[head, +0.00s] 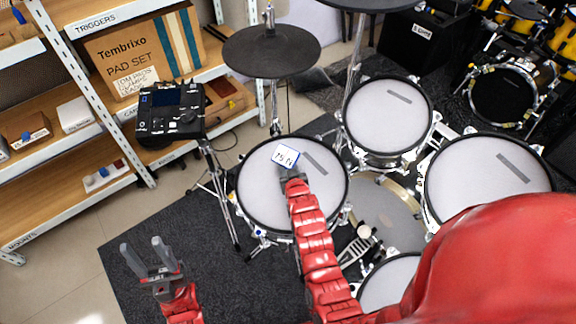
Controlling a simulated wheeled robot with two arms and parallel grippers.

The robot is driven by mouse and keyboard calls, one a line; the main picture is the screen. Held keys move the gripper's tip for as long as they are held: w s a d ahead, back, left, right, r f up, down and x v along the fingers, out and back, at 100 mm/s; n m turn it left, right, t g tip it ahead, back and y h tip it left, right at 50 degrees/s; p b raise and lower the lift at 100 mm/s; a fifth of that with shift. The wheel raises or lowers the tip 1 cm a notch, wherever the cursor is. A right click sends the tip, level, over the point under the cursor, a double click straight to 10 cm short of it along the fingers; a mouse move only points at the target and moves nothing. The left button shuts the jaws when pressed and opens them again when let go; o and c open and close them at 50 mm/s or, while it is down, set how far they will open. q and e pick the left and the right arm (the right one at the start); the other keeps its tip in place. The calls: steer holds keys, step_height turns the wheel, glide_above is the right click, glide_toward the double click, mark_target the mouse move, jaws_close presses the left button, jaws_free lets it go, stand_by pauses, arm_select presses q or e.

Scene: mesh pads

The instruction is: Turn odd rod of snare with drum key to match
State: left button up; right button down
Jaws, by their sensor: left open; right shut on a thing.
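The nearest round mesh pad, which I take as the snare (262,205), has a white head, a black rim and chrome rod fittings round its edge. My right gripper (291,170) is over its upper middle and shut on a small white, blue-edged tag-like thing (286,155) that seems to read "75 N". I cannot tell whether this thing touches the head or whether it is the drum key. No separate drum key can be made out. I cannot tell which rod is odd. My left gripper (142,252) is open and empty, left of and below the snare over the dark carpet.
A black drum module (170,113) stands left of the snare, with a cymbal pad (271,51) above. Two more mesh pads (372,125) (470,185) are at right. A shelf (100,195) with boxes fills the left. The carpet (222,285) between my arms is clear.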

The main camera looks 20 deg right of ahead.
steer(key=c, duration=0.5)
jaws_free()
steer(key=shift+f, duration=0.1)
steer(key=shift+v, duration=8.75)
